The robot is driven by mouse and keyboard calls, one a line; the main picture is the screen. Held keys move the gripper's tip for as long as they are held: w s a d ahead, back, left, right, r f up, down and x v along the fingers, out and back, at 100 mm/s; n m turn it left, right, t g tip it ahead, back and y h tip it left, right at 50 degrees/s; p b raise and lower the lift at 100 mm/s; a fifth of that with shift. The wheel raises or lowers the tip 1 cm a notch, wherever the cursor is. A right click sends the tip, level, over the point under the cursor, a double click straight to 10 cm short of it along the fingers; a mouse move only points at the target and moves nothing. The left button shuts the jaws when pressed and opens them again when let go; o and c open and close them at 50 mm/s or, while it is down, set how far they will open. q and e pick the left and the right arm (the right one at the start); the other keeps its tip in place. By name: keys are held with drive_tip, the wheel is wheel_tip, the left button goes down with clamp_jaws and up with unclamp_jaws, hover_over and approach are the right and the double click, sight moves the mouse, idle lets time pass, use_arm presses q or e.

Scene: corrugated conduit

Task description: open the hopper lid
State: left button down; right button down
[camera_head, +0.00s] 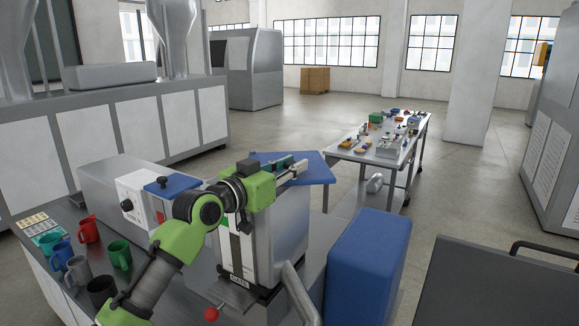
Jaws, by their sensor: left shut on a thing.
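The blue hopper lid (316,171) is at the top of a tall grey metal hopper (290,222) in the middle of the head view. The lid reaches past the hopper's right side; its exact angle is hard to tell. My left arm comes in from the lower left, in front of the hopper. My left gripper (295,171) is at the lid, shut on it around its near part. A teal-and-dark piece (282,162) shows beside the fingers. The exact contact is small and partly hidden by the gripper. My right gripper is not in view.
A white machine with a blue cover (172,185) stands left of the hopper. Several mugs (88,229) stand on the left counter. A blue bin (368,262) stands right of the hopper. A table with small parts (385,150) is behind; open floor lies right of it.

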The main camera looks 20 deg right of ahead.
use_arm(q)
drive_tip(key=c, duration=1.8)
unclamp_jaws()
drive_tip(key=shift+d, duration=0.1)
drive_tip(key=v, duration=1.2)
